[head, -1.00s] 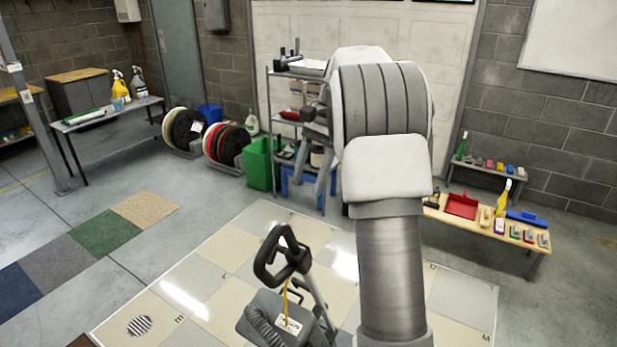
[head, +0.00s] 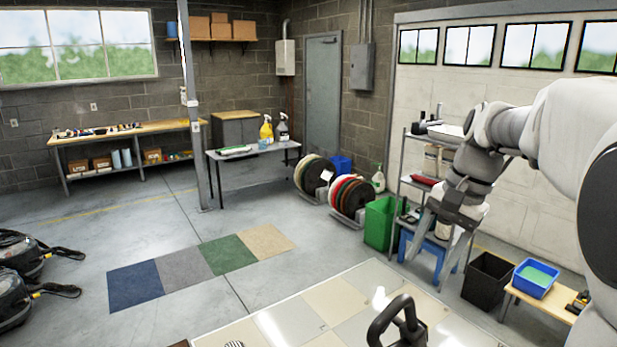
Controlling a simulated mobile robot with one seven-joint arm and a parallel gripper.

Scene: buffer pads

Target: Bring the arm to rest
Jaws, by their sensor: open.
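My arm (head: 580,130) enters at the right of the head view, bent, with its forearm hanging over the floor side of the room. My gripper (head: 430,268) points downward with its two grey fingers spread apart. Nothing shows between the fingers. In the picture it overlaps the metal shelf rack (head: 412,165) and a blue bin (head: 424,252) behind it. I cannot tell the exact gap between the gripper and the rack.
A tiled floor patch (head: 290,322) with a machine's black handle (head: 398,318) lies below the gripper. A green bin (head: 379,222), pad racks (head: 350,198), a black bin (head: 487,282) and a low bench (head: 545,304) stand nearby. Open floor (head: 300,275) lies to the left.

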